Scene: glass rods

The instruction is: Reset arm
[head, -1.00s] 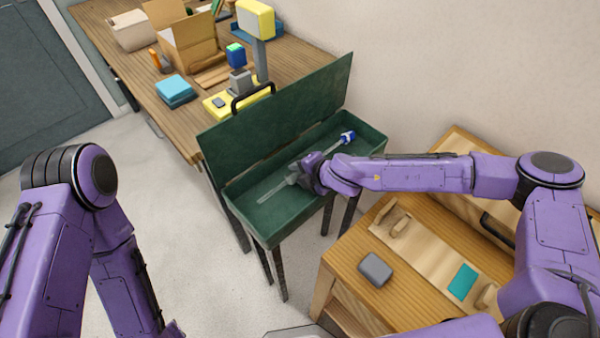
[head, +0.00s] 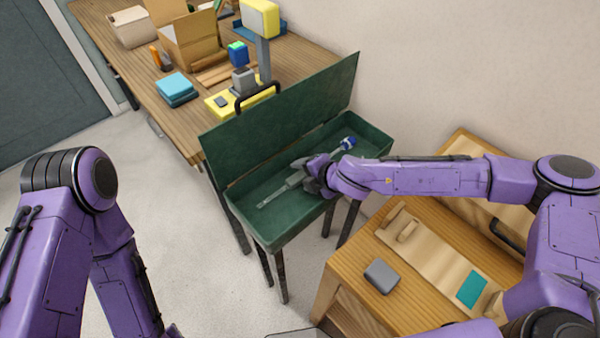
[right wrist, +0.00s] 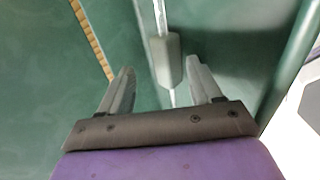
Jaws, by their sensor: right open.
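A clear glass rod (right wrist: 159,15) lies in the open green case (head: 285,236). In the head view its blue end (head: 347,143) shows at the right end of the case. My right gripper (head: 291,182) is low over the case and covers the middle of the rod. In the right wrist view the right gripper (right wrist: 163,84) is open, with its two grey fingers apart. The rod and a grey piece around it (right wrist: 168,62) show in the gap, and neither finger appears to touch them. My left arm hangs at the left, its gripper outside the frame.
The case's raised green lid (head: 290,125) stands behind the gripper. A wooden table (head: 130,60) with boxes and a yellow-topped stand is at the back left. A wooden bench (head: 345,262) with a grey box (head: 381,277) sits under my right arm. The floor at left is clear.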

